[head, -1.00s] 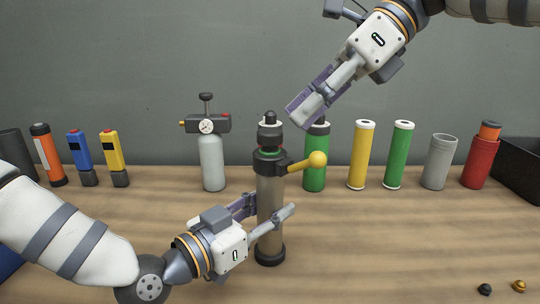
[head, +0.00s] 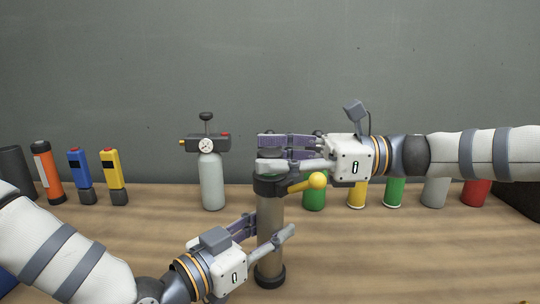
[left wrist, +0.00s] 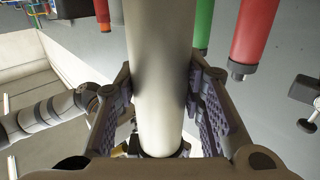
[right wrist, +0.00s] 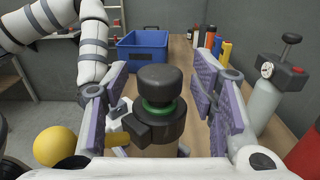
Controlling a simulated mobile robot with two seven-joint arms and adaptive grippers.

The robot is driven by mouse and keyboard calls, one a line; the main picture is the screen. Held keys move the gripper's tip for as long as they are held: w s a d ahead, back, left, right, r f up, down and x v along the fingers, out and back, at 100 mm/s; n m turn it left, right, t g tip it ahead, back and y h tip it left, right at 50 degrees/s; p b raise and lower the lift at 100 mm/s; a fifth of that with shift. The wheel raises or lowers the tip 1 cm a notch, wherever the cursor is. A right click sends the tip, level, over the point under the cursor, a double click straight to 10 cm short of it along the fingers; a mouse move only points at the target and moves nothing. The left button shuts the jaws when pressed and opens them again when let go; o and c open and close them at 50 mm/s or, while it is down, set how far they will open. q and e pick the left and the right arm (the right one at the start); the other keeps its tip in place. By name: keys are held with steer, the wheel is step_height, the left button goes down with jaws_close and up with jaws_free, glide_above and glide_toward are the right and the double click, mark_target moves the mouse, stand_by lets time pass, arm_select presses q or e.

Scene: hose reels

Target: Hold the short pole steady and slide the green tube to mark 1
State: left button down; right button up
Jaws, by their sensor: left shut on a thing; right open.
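The short pole (head: 269,250) stands upright on the table, a grey-beige cylinder with a dark foot. Its black collar (right wrist: 155,127) carries a yellow ball knob (head: 317,180). A narrow green band (right wrist: 160,106), apparently the green tube, shows between the collar and a black cap (right wrist: 160,84). My left gripper (head: 270,229) is shut on the pole's body below the collar; the left wrist view shows the pole (left wrist: 160,60) between both pads. My right gripper (head: 262,152) is open, level, with fingers either side of the cap, apart from it. No numbered mark is visible.
Behind stand a gas cylinder with gauge (head: 211,180), a green canister (head: 314,199), a yellow tube (head: 356,196), another green tube (head: 394,192), a grey cup (head: 434,193) and a red container (head: 475,193). Flashlights stand at left (head: 113,178).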

steer(key=shift+a, duration=0.35)
steer(key=shift+c, duration=0.2)
jaws_close()
steer(key=shift+r, duration=2.05)
steer(key=shift+o, duration=0.2)
jaws_free()
steer(key=d, duration=1.2)
